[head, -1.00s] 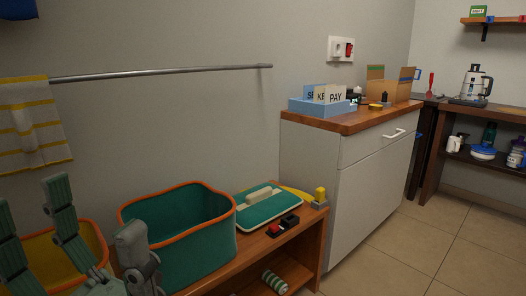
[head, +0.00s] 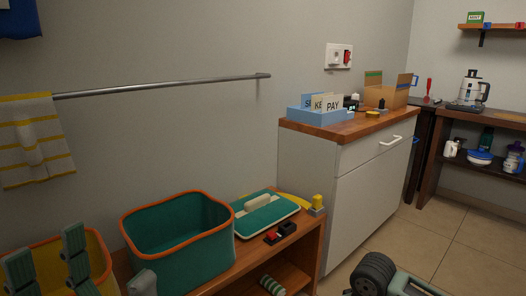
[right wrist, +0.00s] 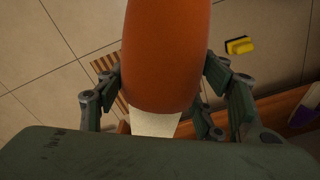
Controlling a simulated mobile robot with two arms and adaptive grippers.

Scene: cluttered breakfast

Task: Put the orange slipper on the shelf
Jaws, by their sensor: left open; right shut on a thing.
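In the right wrist view the orange slipper (right wrist: 165,55) fills the upper middle, with a pale cream part at its lower end. My right gripper (right wrist: 165,80) is shut on it, with fingers on both sides; the slipper's top end is cut off by the frame. Tiled floor lies beneath. My left gripper (head: 46,252) is open and empty at the bottom left of the head view, in front of a yellow bin. A low wooden shelf unit (head: 313,240) stands along the wall, with a striped roll (head: 275,286) in its lower opening. The slipper is not visible in the head view.
A teal bin with orange rim (head: 180,240), a teal lidded case (head: 268,214) and small items crowd the low unit's top. A grey cabinet (head: 350,190) stands to its right. The right wrist view shows a yellow brush (right wrist: 239,45) and a slatted mat (right wrist: 122,92) on the floor.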

